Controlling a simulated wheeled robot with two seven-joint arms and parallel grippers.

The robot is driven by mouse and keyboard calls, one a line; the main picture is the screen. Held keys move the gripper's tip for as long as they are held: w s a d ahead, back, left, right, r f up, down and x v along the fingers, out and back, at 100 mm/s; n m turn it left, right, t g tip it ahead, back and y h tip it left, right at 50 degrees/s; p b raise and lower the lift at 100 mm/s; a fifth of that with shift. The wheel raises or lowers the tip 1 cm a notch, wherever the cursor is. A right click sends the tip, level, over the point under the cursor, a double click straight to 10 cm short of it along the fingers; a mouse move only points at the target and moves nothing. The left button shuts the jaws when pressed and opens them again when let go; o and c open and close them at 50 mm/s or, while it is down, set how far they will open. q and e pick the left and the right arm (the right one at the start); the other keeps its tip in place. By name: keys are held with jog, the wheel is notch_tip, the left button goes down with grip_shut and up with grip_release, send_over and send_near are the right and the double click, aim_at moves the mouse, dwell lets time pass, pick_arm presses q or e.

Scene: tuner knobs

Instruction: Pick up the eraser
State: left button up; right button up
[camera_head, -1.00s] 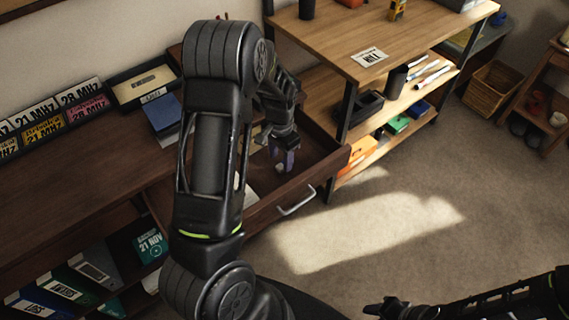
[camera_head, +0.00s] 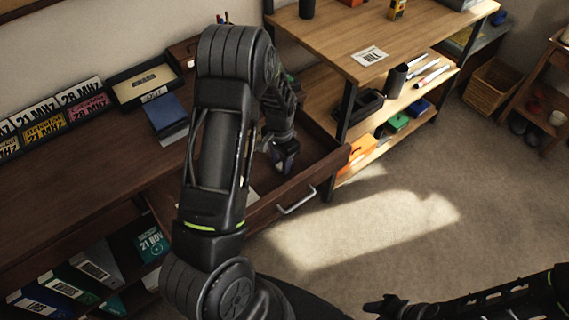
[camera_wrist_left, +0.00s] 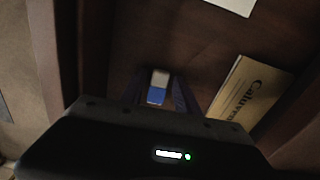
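The eraser (camera_wrist_left: 158,86), a small block with a white end and a blue end, lies in the open drawer (camera_head: 318,176). In the left wrist view it sits between the two fingers of my left gripper (camera_wrist_left: 160,94). The fingers stand apart on either side, with a narrow gap on at least one side. In the head view my left gripper (camera_head: 284,160) reaches down into the drawer, and the arm and hand hide the eraser there. My right gripper (camera_head: 385,307) is at the bottom edge, small and dark, far from the drawer.
A tan card with printed letters (camera_wrist_left: 250,90) lies in the drawer to the right of the eraser, with a white paper (camera_wrist_left: 234,3) above it. The drawer walls are close around the hand. A wooden shelf unit (camera_head: 345,60) stands to the right.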

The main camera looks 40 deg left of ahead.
aim_at(281, 165)
pick_arm(q)
grip_shut()
jog(key=shift+r, duration=0.15)
dwell(0.4)
notch_tip(281, 165, up, 10)
jog(key=b, duration=0.1)
dwell(0.7)
jog(key=shift+c, duration=1.9)
grip_release()
grip_shut()
jog(key=shift+d, duration=0.1)
